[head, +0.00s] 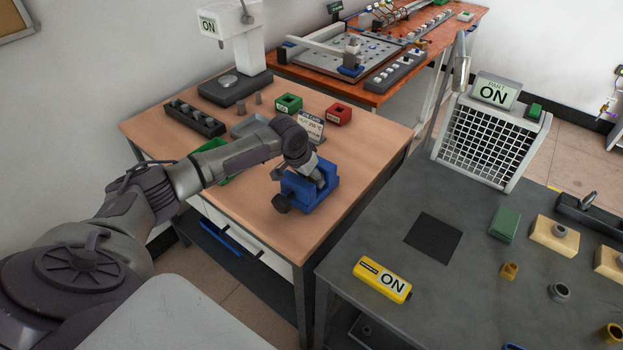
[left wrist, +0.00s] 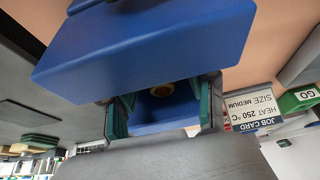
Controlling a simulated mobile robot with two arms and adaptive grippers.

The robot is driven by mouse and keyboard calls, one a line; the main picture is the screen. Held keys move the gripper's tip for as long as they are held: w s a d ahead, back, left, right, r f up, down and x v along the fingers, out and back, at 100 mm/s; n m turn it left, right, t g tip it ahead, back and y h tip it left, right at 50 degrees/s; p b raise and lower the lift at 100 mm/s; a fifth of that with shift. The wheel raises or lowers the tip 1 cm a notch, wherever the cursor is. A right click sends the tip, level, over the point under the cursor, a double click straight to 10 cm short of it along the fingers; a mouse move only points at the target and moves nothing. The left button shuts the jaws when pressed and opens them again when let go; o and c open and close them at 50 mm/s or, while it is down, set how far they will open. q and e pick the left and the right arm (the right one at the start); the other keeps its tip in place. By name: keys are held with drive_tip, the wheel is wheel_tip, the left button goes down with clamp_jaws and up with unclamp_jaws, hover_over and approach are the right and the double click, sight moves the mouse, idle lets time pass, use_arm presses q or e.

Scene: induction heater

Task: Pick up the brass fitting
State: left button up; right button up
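A brass ring-shaped part (left wrist: 162,90), likely the brass fitting, sits inside the blue vise (left wrist: 150,45), partly in shadow. In the head view the blue vise (head: 296,192) stands on the wooden table, and the gripper hides the part in it. My left gripper (head: 321,178) reaches down over the vise. In the left wrist view its green-padded fingers (left wrist: 163,110) are spread apart, with the brass part seen between them; I see no contact with it. Other brass-coloured pieces (head: 509,270) stand on the dark table. My right gripper is not in view.
A black rack (head: 195,120) is at the left. The dark table (head: 350,235) holds a yellow ON box (head: 382,280) near its front edge.

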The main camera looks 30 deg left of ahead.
use_arm(q)
clamp_jaws()
